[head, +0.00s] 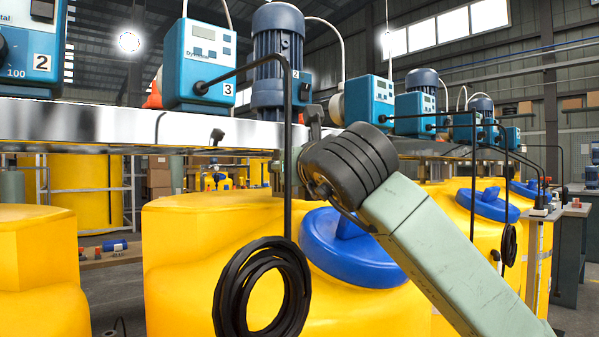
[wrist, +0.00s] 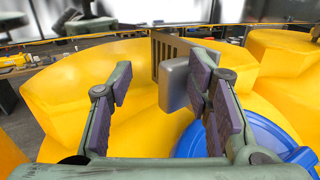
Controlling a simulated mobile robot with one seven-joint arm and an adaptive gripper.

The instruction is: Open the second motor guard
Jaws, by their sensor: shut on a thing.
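In the wrist view, a brown slotted plate (wrist: 165,52) stands upright, with a grey rounded block (wrist: 175,82) in front of it; they look like the guard and its handle. My gripper (wrist: 163,80) has its two fingers on either side of the block. The right finger lies against it; a gap shows at the left. It is shut on the block, though contact on the left is unclear. In the head view, the blue motor (head: 278,60) carries a small label 2. My wrist hides the fingers and the guard there.
A steel beam (head: 130,125) carries blue pumps, one (head: 202,65) marked 3. Below stand yellow tanks (head: 215,235) with blue lids (head: 350,258). A black hose coil (head: 262,290) hangs beside my arm. Black pipes and other pumps are at the right.

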